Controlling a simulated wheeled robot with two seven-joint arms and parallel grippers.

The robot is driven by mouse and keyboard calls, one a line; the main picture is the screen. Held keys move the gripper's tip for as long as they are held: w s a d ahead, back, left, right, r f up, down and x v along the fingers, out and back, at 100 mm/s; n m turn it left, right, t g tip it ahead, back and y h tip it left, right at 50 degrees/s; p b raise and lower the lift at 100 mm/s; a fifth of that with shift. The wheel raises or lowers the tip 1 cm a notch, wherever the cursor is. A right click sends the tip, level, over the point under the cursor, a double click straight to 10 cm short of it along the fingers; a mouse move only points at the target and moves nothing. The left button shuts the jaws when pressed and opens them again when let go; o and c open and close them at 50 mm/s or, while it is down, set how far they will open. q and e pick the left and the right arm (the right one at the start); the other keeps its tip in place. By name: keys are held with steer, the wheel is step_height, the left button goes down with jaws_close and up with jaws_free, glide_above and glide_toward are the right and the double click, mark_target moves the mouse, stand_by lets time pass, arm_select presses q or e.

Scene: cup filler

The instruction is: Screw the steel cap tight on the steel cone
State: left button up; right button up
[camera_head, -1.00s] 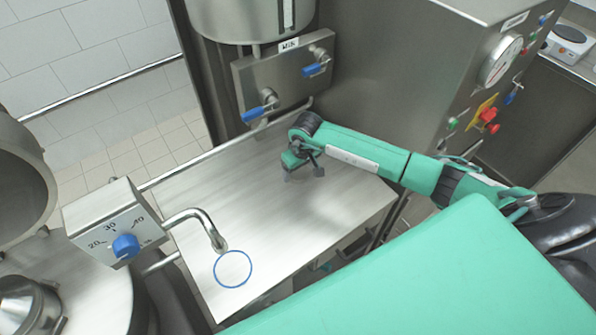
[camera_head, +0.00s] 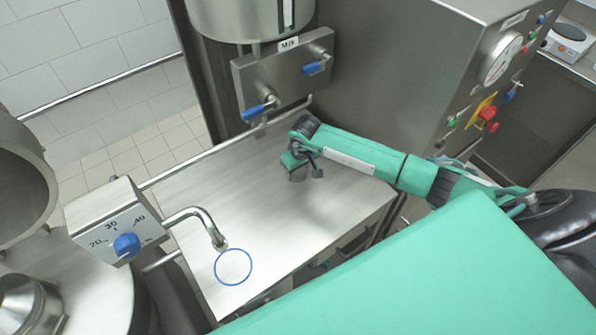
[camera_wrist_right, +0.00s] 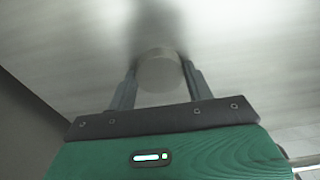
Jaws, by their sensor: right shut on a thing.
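My right gripper (camera_head: 298,174) is over the back right of the steel table in the head view, pointing down. In the right wrist view, its two fingers (camera_wrist_right: 158,82) are shut on a round, flat-topped grey steel piece (camera_wrist_right: 158,69), which looks like the cap. The fingers hide its sides. A small steel piece with a cone-like shoulder (camera_head: 25,298) stands at the lower left of the head view, far from the gripper; I cannot tell whether it is the cone. My left gripper is not in view.
The steel table (camera_head: 215,185) is mostly clear, with a blue ring (camera_head: 233,267) near its front. A bent spout (camera_head: 200,222) from a dial box (camera_head: 112,222) overhangs it. Blue-handled valves (camera_head: 258,111) stand behind. A steel cabinet (camera_head: 400,80) with a gauge is at right.

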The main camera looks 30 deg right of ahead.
mark_target(298, 172)
steer(key=shift+r, duration=0.1)
step_height(298, 172, up, 20)
steer(key=b, duration=0.5)
stand_by(0.5)
